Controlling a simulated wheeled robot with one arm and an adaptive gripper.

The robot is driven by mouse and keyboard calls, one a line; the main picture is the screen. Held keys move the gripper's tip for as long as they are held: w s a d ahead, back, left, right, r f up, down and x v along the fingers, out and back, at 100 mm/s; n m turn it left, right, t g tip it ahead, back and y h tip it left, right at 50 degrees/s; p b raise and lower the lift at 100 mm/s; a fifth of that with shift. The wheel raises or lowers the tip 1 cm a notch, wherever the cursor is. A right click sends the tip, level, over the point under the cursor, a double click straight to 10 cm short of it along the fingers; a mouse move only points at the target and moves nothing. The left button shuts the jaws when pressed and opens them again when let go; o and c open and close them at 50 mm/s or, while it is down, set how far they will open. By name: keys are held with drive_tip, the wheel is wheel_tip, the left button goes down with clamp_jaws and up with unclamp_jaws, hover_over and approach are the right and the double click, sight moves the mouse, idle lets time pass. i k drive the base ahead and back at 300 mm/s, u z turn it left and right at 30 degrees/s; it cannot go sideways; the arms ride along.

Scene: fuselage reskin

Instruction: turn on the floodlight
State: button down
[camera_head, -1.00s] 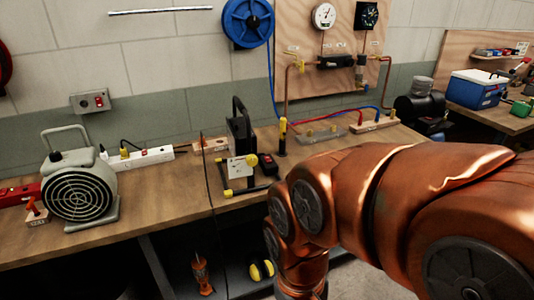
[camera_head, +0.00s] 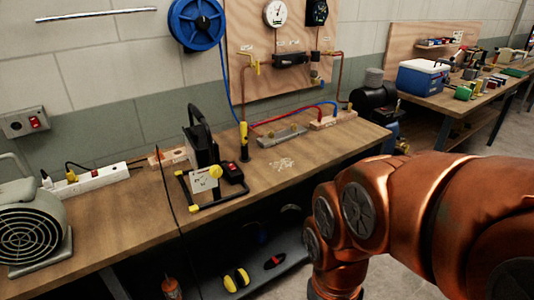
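The floodlight (camera_head: 203,146) appears to be the black unit with a handle on top, standing upright on a black tube frame with yellow feet on the wooden workbench (camera_head: 290,175). A pale card with a yellow knob (camera_head: 215,171) is at its front. A small black box with a red switch (camera_head: 233,168) sits beside it on the right. Whether the lamp is lit cannot be told. My copper-coloured arm fills the lower right, in front of the bench and apart from the floodlight. My gripper is outside the picture.
A white power strip (camera_head: 95,180) with plugs and a grey-green fan heater (camera_head: 30,228) stand at the left. A wall box with a red switch (camera_head: 26,123) is above. A yellow-topped post (camera_head: 244,142) stands right of the floodlight. A dark cable hangs over the bench edge.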

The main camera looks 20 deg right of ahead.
sight(231, 166)
drive_tip(key=z, duration=0.1)
drive_tip(key=i, duration=0.35)
drive_tip(key=u, duration=0.8)
drive_tip(key=i, duration=0.5)
drive_tip(key=u, duration=0.05)
